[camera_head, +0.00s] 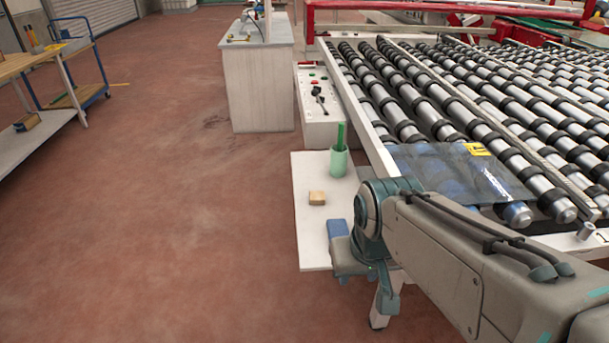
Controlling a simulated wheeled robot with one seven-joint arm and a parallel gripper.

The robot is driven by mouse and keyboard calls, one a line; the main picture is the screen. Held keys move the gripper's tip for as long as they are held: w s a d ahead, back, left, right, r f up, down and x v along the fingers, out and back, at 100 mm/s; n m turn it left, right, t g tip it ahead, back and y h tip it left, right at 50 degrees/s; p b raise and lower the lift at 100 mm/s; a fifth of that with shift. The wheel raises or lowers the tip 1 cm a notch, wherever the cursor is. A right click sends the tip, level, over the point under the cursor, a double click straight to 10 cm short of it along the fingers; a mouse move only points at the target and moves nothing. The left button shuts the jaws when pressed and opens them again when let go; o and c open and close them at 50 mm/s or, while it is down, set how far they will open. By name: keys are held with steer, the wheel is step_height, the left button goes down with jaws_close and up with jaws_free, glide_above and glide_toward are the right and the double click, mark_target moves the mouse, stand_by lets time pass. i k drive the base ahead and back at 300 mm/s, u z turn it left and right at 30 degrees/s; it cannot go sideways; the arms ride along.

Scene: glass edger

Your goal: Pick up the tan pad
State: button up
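A small tan pad (317,198) lies flat on the white side shelf (308,238) beside the roller table. My arm reaches in from the lower right, and its end hangs over the shelf's right edge. My gripper (383,302) is right of and nearer than the pad, clearly apart from it. The arm's own links partly hide the gripper, and I cannot tell whether its fingers are open or shut. Nothing covers the pad.
A green cup (338,161) with a green stick stands behind the pad. A glass sheet (447,172) lies on the rollers at right. A control box (316,108) stands behind.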

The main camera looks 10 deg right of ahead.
mark_target(316, 197)
steer(key=u, duration=1.2)
steer(key=i, duration=2.05)
steer(key=z, duration=3.15)
